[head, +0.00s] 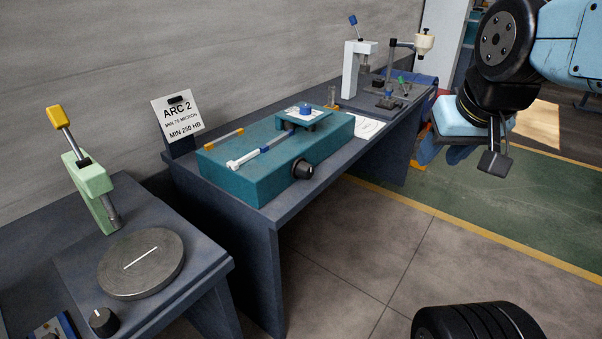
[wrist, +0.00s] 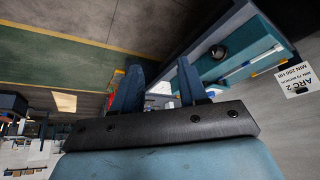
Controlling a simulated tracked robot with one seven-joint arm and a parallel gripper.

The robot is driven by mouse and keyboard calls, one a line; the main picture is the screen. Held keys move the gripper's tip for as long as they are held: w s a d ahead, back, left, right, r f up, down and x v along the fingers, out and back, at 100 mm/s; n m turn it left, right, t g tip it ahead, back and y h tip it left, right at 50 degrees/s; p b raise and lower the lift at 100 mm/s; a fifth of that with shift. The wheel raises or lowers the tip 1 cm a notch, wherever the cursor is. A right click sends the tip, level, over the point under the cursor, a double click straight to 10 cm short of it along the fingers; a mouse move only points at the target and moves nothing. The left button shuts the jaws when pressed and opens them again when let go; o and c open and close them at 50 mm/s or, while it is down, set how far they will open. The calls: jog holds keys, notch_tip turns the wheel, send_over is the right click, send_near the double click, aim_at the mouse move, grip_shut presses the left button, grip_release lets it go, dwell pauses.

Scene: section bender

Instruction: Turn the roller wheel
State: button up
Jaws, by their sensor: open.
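No part is marked as the roller wheel, and I cannot tell which one it is. A black round knob (head: 303,168) sits on the front face of the teal bench unit (head: 240,184); the knob also shows in the wrist view (wrist: 218,52). A grey round disc (head: 140,262) with a white line lies on the nearer left bench, with a small black knob (head: 103,321) in front of it. My gripper (head: 443,154) hangs in the air to the right of the benches, away from them all. In the wrist view its two blue fingers (wrist: 160,88) are apart with nothing between.
A green post with a yellow-ended lever (head: 88,178) rises behind the disc. A sign reading ARC 2 (head: 180,115) stands at the back. A white press-like device (head: 355,70) and a white-headed stand (head: 424,43) are on the far bench end.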

jog(key=shift+d, duration=0.2)
jog(key=shift+o, duration=1.1)
jog(key=shift+w+d, duration=0.1)
jog(key=o, duration=0.5)
jog(key=w+d+f+n, duration=0.1)
jog(key=w, duration=0.3)
jog(key=w+d+f+n+t+h, duration=0.1)
jog(key=w+f, duration=0.1)
jog(key=w, duration=0.2)
jog(key=w+d+f+n+h, duration=0.1)
jog(key=w, duration=0.4)
jog(key=shift+d+f+n+t, duration=0.2)
jog(key=shift+n+t, duration=0.1)
jog(key=shift+c, duration=0.2)
jog(key=w+f+n+t+y, duration=0.1)
jog(key=w+f+n+t, duration=0.1)
jog(key=w+f+n, duration=0.7)
jog(key=n+t+y, duration=0.2)
jog(key=n+y, duration=0.4)
jog(key=y, duration=0.9)
send_near(311, 172)
jog(key=x, duration=1.1)
jog(key=shift+w+a, duration=0.15)
jog(key=shift+a, duration=0.15)
